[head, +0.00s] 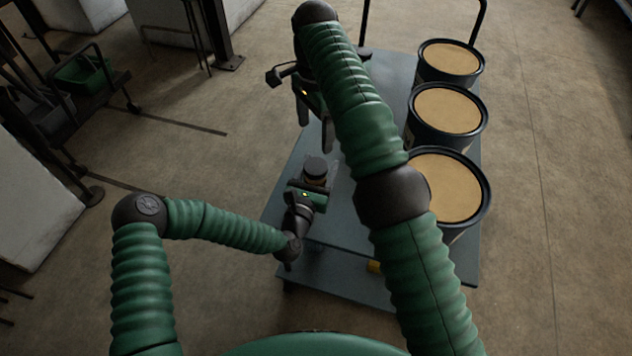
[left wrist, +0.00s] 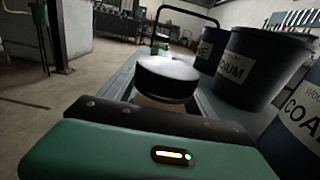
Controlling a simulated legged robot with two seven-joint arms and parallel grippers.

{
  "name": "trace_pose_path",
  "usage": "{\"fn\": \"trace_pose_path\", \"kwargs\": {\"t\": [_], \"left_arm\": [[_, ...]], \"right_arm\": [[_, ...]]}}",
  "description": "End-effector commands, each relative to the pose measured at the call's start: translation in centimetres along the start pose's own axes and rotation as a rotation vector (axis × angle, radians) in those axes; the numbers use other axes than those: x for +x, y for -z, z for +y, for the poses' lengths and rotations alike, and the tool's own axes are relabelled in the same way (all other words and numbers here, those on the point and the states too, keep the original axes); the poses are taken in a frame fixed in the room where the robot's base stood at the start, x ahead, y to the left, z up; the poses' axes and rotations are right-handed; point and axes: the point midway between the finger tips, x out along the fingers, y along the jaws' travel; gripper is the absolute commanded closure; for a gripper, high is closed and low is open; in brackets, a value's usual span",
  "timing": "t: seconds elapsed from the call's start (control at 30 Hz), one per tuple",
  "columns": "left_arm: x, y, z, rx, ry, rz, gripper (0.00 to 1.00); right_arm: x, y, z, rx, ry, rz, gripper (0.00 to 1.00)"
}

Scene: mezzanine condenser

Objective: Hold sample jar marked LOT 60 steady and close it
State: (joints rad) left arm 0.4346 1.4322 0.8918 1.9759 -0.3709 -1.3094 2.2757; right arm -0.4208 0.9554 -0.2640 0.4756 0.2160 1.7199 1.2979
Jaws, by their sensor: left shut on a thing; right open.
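The sample jar (head: 316,180) stands on the grey-blue cart with a dark round lid (head: 316,166) on its mouth. In the left wrist view the ribbed black lid (left wrist: 168,78) sits over a pale amber jar body (left wrist: 160,103). I cannot tell how tight the lid is, and no LOT 60 marking is readable. My left gripper (head: 308,188) is shut on the jar below the lid. My right gripper (head: 314,122) is open and empty, fingers pointing down, beyond the jar and apart from it. My right arm hides part of the cart.
Three dark buckets with tan tops (head: 446,110) line the right side of the cart (head: 345,205). Their labels are partly readable in the left wrist view (left wrist: 240,65). A small dark-topped object (left wrist: 160,42) stands farther along there. A yellow item (head: 374,267) shows low on the cart.

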Motion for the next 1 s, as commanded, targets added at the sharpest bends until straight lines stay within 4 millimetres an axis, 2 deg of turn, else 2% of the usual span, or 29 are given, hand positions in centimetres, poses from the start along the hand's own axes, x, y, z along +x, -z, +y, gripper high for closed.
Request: {"fn": "trace_pose_path", "kwargs": {"t": [0.3, 0.33, 0.5, 0.83, 1.0], "left_arm": [[0.0, 0.0, 0.1, 0.0, -0.001, 0.0, 1.0], [0.0, 0.0, 0.0, 0.0, -0.001, 0.0, 0.36], [0.0, 0.0, 0.0, 0.0, -0.001, 0.0, 0.14], [-0.1, 0.0, 0.0, 0.0, 0.0, 0.0, 0.12], [-2.1, -0.1, 0.0, -0.001, 0.0, 0.003, 0.12]], "right_arm": [[-0.4, 0.0, 0.1, 0.0, -0.001, 0.0, 0.21], [-0.3, 0.0, 0.1, 0.0, 0.0, 0.0, 0.21], [-0.3, 0.0, 0.0, 0.0, 0.0, 0.0, 0.21], [-0.4, 0.0, 0.0, 0.0, 0.0, 0.0, 0.21], [-0.9, 0.0, 0.0, 0.0, 0.0, 0.0, 0.21]]}}
